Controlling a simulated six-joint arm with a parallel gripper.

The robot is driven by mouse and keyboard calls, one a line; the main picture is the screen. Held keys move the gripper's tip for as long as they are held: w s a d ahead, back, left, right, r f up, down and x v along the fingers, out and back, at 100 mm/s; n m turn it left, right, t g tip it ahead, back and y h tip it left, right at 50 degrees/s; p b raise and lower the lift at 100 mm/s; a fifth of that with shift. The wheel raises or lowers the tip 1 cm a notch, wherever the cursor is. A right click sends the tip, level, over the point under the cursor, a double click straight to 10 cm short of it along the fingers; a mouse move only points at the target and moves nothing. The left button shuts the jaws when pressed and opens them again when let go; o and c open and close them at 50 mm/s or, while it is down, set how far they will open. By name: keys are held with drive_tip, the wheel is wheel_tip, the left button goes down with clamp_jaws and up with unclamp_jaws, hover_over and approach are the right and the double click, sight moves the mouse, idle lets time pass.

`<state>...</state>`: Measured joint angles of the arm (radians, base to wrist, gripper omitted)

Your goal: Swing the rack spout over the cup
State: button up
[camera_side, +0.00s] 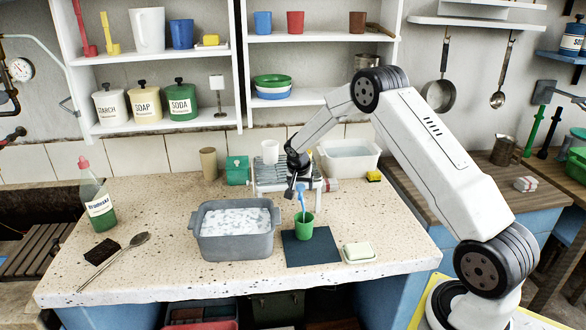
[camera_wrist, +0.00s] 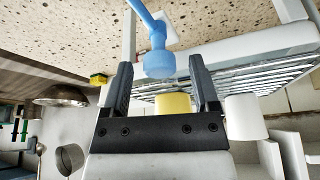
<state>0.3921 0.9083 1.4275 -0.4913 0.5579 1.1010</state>
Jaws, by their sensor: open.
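The wire rack (camera_side: 270,186) stands at the back of the stone counter; its bars (camera_wrist: 270,78) fill the right of the wrist view. The blue spout (camera_side: 302,199) is at the rack's front right, and its lower end appears over the mouth of the green cup (camera_side: 305,228). The cup stands upright on a dark mat (camera_side: 312,250). My gripper (camera_side: 293,190) is open at the spout's upper end. In the wrist view the spout's rounded blue end (camera_wrist: 159,66) lies between or just beyond the fingertips; contact is unclear. The cup is not visible there.
A grey basin of suds (camera_side: 235,241) is left of the mat, and a soap dish (camera_side: 359,252) is right of it. A white tub (camera_side: 350,161) and a white cup (camera_side: 270,151) stand near the rack.

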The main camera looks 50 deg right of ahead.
drive_tip(key=shift+m, duration=0.3)
drive_tip(key=v, duration=0.8)
drive_tip(key=s+a+r+n+y, duration=0.1)
drive_tip(key=s+a+n+y, duration=0.2)
drive_tip(key=s+a+n, duration=0.7)
drive_tip(key=shift+s+a+r+n+t, duration=0.2)
drive_tip(key=shift+s+a+n+t, duration=0.15)
drive_tip(key=shift+s+a, duration=4.1)
drive_tip(key=shift+w+a, duration=0.95)
drive_tip(key=s+a+n+y, duration=0.1)
drive_tip(key=s+a+n, duration=0.1)
drive_tip(key=s, duration=0.4)
drive_tip(key=shift+a+f, duration=0.35)
drive_tip(key=shift+a, duration=0.15)
